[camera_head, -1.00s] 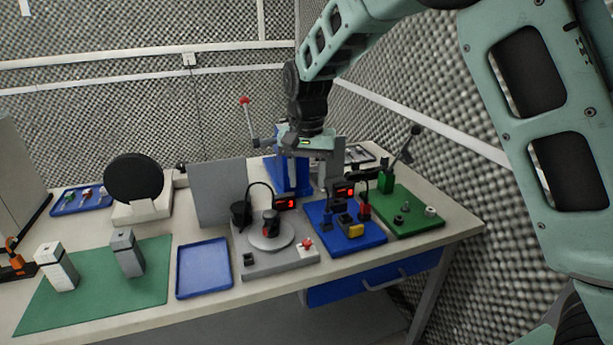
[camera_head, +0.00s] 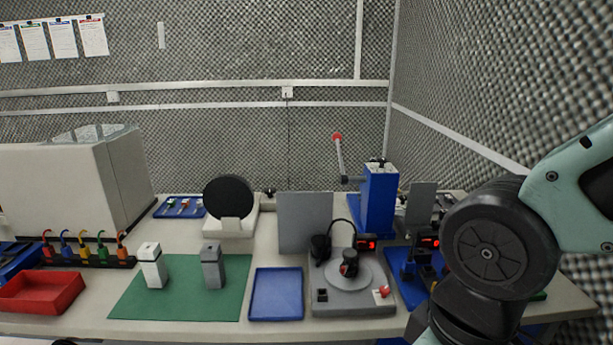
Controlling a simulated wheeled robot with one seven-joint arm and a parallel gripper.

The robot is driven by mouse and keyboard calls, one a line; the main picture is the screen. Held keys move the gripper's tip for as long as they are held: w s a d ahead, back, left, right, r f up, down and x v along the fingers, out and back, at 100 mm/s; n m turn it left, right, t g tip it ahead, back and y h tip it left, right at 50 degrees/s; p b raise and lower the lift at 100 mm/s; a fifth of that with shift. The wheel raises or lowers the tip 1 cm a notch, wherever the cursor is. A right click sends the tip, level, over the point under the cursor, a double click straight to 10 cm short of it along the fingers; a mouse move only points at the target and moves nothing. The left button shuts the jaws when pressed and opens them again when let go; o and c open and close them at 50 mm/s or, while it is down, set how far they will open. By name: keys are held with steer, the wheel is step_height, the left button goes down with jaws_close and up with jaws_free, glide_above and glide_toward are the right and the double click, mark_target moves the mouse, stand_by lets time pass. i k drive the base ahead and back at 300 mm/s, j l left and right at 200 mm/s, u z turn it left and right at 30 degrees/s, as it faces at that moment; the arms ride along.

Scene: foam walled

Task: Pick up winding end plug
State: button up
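I cannot tell which item is the winding end plug. Several small coloured pieces lie in a small blue tray (camera_head: 157,212) at the back. Coloured plug-like pieces, among them an orange one (camera_head: 122,247), stand in a black strip (camera_head: 90,263) at the left. A grey fixture (camera_head: 352,303) has a round plate (camera_head: 362,278) with a dark and red part (camera_head: 349,264) on it. My gripper is not in view; my arm enters from the right and its lower part leaves the bottom edge. It hides much of the blue and green stations.
A red bin (camera_head: 40,293) stands at the left. A white and a grey block (camera_head: 211,268) stand on a green mat (camera_head: 180,308). An empty blue tray (camera_head: 276,294) is beside it. A blue press (camera_head: 379,203) and a grey panel (camera_head: 305,222) rise behind.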

mark_target(355, 246)
steer(key=i+j+z, duration=0.2)
steer(key=i, duration=0.3)
steer(key=i+j+z, duration=0.2)
steer(key=i, duration=0.3)
steer(key=j, duration=0.05)
